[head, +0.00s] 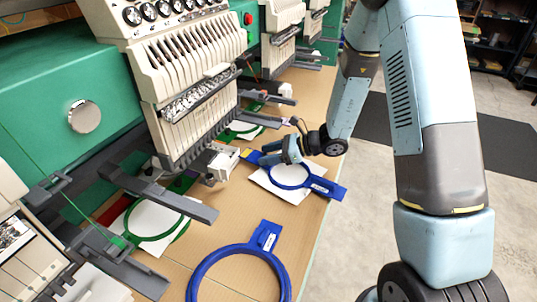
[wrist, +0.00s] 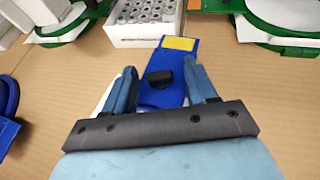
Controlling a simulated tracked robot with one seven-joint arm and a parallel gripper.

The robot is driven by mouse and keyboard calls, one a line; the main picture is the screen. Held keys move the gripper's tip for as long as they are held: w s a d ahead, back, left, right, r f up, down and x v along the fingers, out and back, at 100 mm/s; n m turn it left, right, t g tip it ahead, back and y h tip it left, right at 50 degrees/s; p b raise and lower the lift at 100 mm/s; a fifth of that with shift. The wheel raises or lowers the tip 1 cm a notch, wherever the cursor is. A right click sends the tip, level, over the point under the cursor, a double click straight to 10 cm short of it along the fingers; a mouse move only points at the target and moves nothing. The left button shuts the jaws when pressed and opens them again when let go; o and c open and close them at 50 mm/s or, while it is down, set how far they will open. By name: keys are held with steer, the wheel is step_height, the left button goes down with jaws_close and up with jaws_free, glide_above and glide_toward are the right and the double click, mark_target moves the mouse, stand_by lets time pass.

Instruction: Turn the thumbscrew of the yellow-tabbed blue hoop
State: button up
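The yellow-tabbed blue hoop (head: 307,182) lies on the tan table with white fabric (head: 268,184) in its ring. Its yellow tab (wrist: 179,43) is at the far end of the blue bracket in the wrist view. A black thumbscrew (wrist: 159,79) stands on the blue bracket. My gripper (wrist: 161,75) is open, with one finger on each side of the thumbscrew and a visible gap to both. In the head view my gripper (head: 281,152) is over the hoop's tab end and hides the thumbscrew.
A second blue hoop (head: 199,274) lies at the front of the table. Green hoops (head: 183,228) sit under the embroidery machines (head: 190,80) at left. A white box with round holes (wrist: 146,29) stands just beyond the yellow tab. Bare table lies between the two blue hoops.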

steer(key=c, duration=1)
steer(key=shift+m+t, duration=0.3)
steer(key=m+t, duration=0.1)
steer(key=m+t+h, duration=0.1)
steer(key=t, duration=0.1)
steer(key=m+t, duration=0.1)
steer(key=m, duration=0.1)
steer(key=shift+s, duration=0.35)
steer(key=shift+a+m+t+h, duration=0.1)
steer(key=shift+m+t+h, duration=0.35)
steer(key=shift+t, duration=0.25)
steer(key=shift+s+a+m+t+h, duration=0.1)
steer(key=shift+s+m+t+h, duration=0.05)
steer(key=shift+m+t+h, duration=1.4)
steer(key=shift+m, duration=0.3)
steer(key=o, duration=1)
steer(key=shift+o, duration=0.2)
